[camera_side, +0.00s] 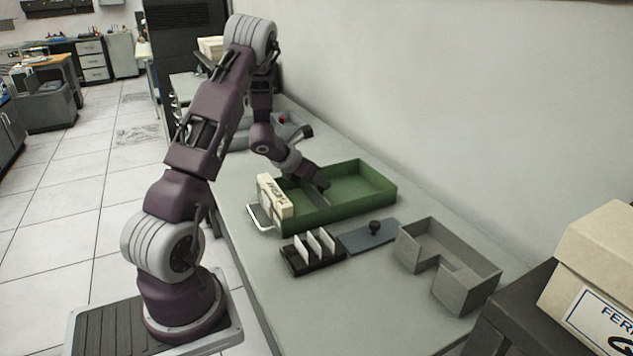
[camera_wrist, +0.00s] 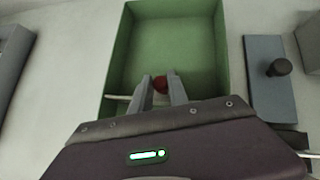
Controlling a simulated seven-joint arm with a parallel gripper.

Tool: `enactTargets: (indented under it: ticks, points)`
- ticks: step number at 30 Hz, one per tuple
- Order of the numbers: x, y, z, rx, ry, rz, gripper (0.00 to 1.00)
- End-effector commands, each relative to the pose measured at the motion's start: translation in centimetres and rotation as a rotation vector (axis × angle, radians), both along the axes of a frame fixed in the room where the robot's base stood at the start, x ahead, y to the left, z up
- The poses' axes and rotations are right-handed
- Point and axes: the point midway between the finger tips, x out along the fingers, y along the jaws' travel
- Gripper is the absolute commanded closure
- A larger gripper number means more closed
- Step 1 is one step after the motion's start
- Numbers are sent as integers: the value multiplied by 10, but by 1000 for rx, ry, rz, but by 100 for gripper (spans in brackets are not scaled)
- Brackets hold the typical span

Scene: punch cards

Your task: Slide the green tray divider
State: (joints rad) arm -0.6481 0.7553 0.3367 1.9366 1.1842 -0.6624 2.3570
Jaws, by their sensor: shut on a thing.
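The green tray (camera_side: 376,174) is a long open box on the bench, and it also shows in the wrist view (camera_wrist: 222,60). My gripper (camera_side: 316,182) reaches down into the tray toward its card end. In the side view my gripper hides the knob and divider.
A dark rack (camera_side: 313,255) with upright white cards, a blue-grey plate (camera_side: 365,238) with a black knob, and a grey bin (camera_side: 470,288) lie close in front.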

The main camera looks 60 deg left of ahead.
Motion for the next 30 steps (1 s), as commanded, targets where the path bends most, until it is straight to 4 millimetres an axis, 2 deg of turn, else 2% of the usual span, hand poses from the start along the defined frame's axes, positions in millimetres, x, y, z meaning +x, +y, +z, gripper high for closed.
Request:
enactTargets:
  ticks: [1,2,5,14,17,24,30]
  points:
    - [0,-1,0,-1,-1,-1,100]
    - [0,-1,0,-1,-1,-1,77]
    - [0,-1,0,-1,-1,-1,58]
    - [-1,-1,1,-1,0,-1,57]
    - [-9,-3,10,1,-2,0,57]
    - [-41,-11,43,0,-2,1,57]
    - [-49,-14,51,-1,-1,-1,57]
